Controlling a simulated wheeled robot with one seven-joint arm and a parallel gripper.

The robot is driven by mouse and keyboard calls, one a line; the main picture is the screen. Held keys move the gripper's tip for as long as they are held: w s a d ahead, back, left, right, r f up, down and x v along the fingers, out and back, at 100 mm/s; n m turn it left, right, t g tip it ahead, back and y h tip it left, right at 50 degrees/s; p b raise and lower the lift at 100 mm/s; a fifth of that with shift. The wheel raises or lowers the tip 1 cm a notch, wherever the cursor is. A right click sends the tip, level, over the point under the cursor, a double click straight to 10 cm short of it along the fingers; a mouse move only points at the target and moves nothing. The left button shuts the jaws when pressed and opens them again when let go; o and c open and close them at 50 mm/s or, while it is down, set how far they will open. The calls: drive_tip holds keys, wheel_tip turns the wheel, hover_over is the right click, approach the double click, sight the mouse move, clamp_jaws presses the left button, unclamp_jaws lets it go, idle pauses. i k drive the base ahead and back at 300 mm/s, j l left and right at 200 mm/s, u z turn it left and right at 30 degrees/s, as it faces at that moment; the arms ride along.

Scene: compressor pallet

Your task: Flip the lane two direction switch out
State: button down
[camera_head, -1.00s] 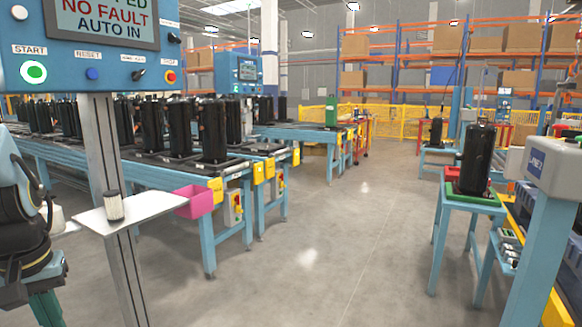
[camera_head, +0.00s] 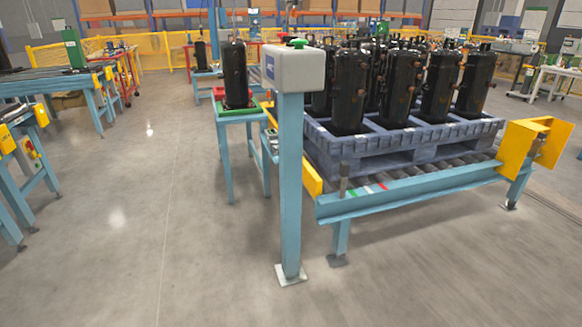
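I cannot identify the lane two direction switch for certain in this view. A grey control box (camera_head: 293,70) with a green button (camera_head: 297,43) on top stands on a blue post at the centre; its front face is turned partly left. A short dark upright lever (camera_head: 343,180) stands at the front of the pallet conveyor, beside green, white and red marks. A grey switch box with a red knob (camera_head: 30,152) hangs on a lane's end at the left edge. My gripper is not in view.
A blue-grey pallet (camera_head: 370,160) of black compressors sits on a roller conveyor (camera_head: 420,190) with a yellow end guard (camera_head: 535,143). A single compressor (camera_head: 234,75) stands on a small blue table behind the post. Grey floor (camera_head: 130,240) is open at left and front.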

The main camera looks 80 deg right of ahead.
sight(286, 39)
drive_tip(key=z, duration=0.5)
drive_tip(key=i+l+z, duration=0.15)
drive_tip(key=l+z, duration=0.25)
drive_tip(key=i+l+z, duration=0.1)
drive_tip(key=z, duration=0.3)
drive_tip(key=i+l+z, duration=0.15)
drive_tip(key=i+z, duration=0.25)
drive_tip(key=i+l+z, duration=0.1)
drive_tip(key=i+l, duration=0.15)
drive_tip(key=i, duration=0.25)
drive_tip(key=i+l+z, duration=0.15)
drive_tip(key=i, duration=0.4)
